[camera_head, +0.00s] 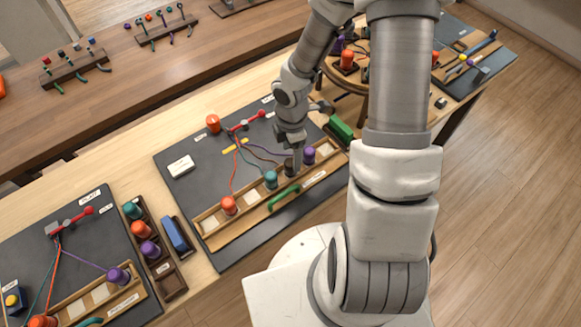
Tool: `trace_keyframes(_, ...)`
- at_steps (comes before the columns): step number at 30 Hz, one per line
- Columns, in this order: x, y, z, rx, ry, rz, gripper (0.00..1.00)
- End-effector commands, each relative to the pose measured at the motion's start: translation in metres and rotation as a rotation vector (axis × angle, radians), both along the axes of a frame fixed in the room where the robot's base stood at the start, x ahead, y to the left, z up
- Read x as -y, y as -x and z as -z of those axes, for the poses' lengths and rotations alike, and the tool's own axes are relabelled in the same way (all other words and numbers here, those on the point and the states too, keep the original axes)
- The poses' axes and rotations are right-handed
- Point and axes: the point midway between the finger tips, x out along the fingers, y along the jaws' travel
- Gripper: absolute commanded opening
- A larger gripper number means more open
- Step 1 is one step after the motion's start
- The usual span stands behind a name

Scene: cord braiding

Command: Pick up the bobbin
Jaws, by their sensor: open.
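A wooden rack (250,222) on the dark mat holds a row of bobbins with cords. These are an orange bobbin (229,205), a teal bobbin (271,180), a dark bobbin (289,168) and a purple bobbin (309,155). Another orange bobbin (213,123) stands at the mat's far left. Cords run from the rack to a red clamp (247,121). My gripper (294,162) is open and points down at the dark bobbin, between the teal and purple ones. The fingers partly hide the dark bobbin, and I cannot tell whether they touch it.
A green handle (284,196) lies along the rack's front. A green block (341,128) is right of my gripper. A white card (181,166) lies on the mat. A second braiding mat (40,250) and a dark tray of bobbins (166,271) are at the left.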

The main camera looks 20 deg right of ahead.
Motion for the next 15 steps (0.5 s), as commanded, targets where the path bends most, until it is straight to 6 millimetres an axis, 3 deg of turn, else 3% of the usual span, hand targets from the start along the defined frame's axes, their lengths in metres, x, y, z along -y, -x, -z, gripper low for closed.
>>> trace_keyframes(6, -0.004, 0.003, 0.034, -0.002, 0.0, -0.003, 0.79)
trace_keyframes(15, -0.003, 0.003, 0.04, 0.0, 0.0, 0.0, 0.79)
